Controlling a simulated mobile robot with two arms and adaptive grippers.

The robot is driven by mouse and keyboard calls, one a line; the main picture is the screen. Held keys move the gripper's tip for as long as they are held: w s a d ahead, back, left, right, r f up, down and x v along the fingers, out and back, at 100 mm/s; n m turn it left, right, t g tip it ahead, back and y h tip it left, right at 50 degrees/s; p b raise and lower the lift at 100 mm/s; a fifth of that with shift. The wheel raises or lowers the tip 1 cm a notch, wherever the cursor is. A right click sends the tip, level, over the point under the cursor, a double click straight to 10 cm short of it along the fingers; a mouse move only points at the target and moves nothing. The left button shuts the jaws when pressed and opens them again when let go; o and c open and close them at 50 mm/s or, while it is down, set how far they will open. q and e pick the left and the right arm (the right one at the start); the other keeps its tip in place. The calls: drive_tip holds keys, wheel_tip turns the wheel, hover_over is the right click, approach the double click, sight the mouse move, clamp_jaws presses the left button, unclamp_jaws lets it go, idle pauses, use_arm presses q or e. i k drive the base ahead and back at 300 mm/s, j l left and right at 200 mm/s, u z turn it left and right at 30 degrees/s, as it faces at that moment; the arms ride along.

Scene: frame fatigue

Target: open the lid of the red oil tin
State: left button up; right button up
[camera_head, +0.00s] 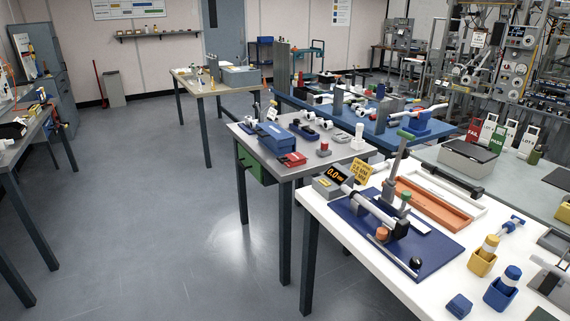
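No thing in the head view can be clearly made out as a red oil tin. A small red box-like item (291,159) lies at the front edge of the grey table (262,145), beside a blue box (276,138). It is too small to tell whether it is a tin or has a lid. Neither of my grippers shows in this view.
A white table (340,228) at the front right carries a blue mat (435,246) with a lever device, an orange tray (440,203) and blue and yellow cups. Other benches stand left and behind. The grey floor (160,215) at centre left is clear.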

sight(297, 156)
drive_tip(key=i+j+z, duration=0.2)
drive_tip(key=z, duration=0.4)
drive_tip(key=i+j+z, duration=0.35)
drive_tip(key=j, duration=0.35)
drive_tip(key=i+j+z, duration=0.4)
drive_tip(key=j, duration=0.4)
